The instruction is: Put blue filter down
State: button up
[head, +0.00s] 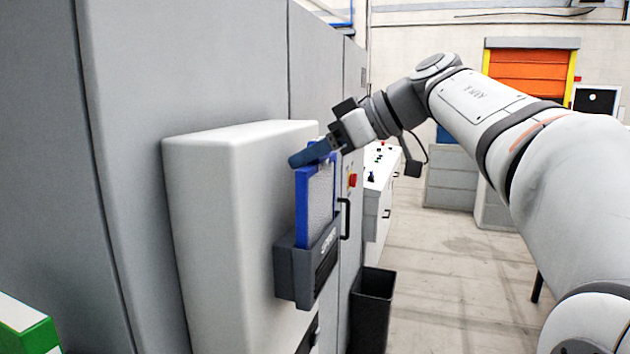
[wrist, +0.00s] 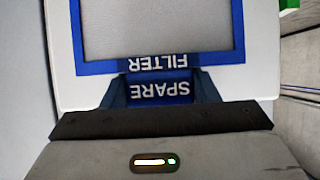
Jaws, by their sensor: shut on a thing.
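The blue filter (head: 302,205) has a bright blue frame around a pale grey panel. It stands upright in the head view, its lower end inside a dark grey holder (head: 293,272) on the front of a light cabinet box. My gripper (head: 312,152) is shut on the filter's top edge, reaching in from the right. In the wrist view the filter (wrist: 160,66) shows its blue frame and upside-down white lettering reading "SPARE FILTER". The bottom of the filter is hidden by the holder, so I cannot tell if it is fully seated.
The white box (head: 235,220) juts from a tall grey cabinet (head: 40,180) on the left. A black bin (head: 372,310) stands on the floor below right of the holder. A white control console (head: 380,180) is behind. The floor on the right is open.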

aim_at(323, 167)
notch_tip(323, 167, down, 3)
jog(key=shift+s+a+f, duration=0.1)
jog(key=shift+s+a, duration=0.05)
jog(key=o, duration=1.2)
jog(key=shift+o, duration=0.2)
